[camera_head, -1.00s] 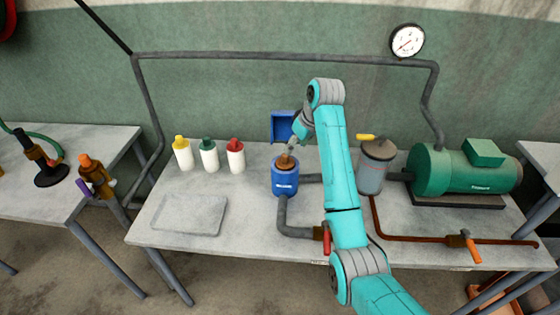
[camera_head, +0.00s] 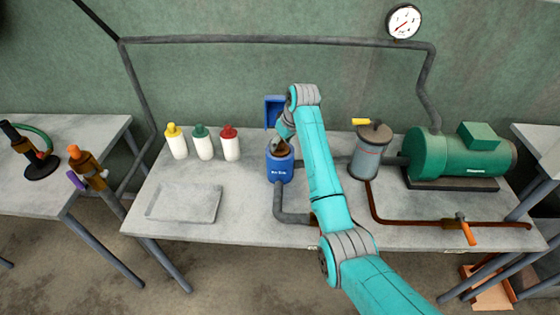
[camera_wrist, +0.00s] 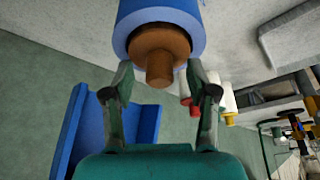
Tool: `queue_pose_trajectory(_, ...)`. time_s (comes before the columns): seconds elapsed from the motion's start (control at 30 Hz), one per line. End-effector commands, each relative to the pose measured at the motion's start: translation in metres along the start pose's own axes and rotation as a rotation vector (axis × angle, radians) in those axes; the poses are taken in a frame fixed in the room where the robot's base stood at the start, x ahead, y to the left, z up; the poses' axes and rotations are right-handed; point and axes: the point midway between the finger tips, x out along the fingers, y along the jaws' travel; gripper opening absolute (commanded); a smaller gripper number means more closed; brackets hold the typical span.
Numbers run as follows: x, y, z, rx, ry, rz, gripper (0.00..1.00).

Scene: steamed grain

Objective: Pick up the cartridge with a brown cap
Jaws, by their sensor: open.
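The brown cap (camera_head: 280,149) tops the cartridge seated in a blue upright housing (camera_head: 280,172); the cartridge body is hidden inside. In the wrist view the brown cap (camera_wrist: 150,42) has a round knob and sits in the blue housing's opening (camera_wrist: 184,14). My gripper (camera_head: 283,138) is over the housing, close to the cap. In the wrist view my gripper (camera_wrist: 160,74) is open, with one finger on each side of the knob. No contact with the cap is visible.
A blue open lid (camera_head: 274,112) stands behind the housing. Bottles with yellow (camera_head: 176,146), green (camera_head: 203,146) and red (camera_head: 231,147) caps stand left. A shallow tray (camera_head: 184,219) lies at front left. A grey canister (camera_head: 367,160) and green motor (camera_head: 440,157) stand right.

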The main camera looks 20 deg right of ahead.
Motion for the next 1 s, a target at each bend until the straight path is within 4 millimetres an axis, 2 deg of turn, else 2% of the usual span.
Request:
queue_pose_trajectory(0.13,0.011,0.0002,-0.0002,0.0,0.0,0.0,0.58)
queue_pose_trajectory(0.37,0.0121,0.0005,-0.0004,0.0,0.001,0.001,0.58)
queue_pose_trajectory(0.47,0.012,0.0005,-0.0004,0.0,0.001,0.001,0.35)
queue_pose_trajectory(0.6,0.0119,0.0005,-0.0004,0.0,0.001,0.001,0.0)
queue_pose_trajectory(1.0,0.0109,0.0007,-0.0011,0.0,0.003,0.001,0.0)
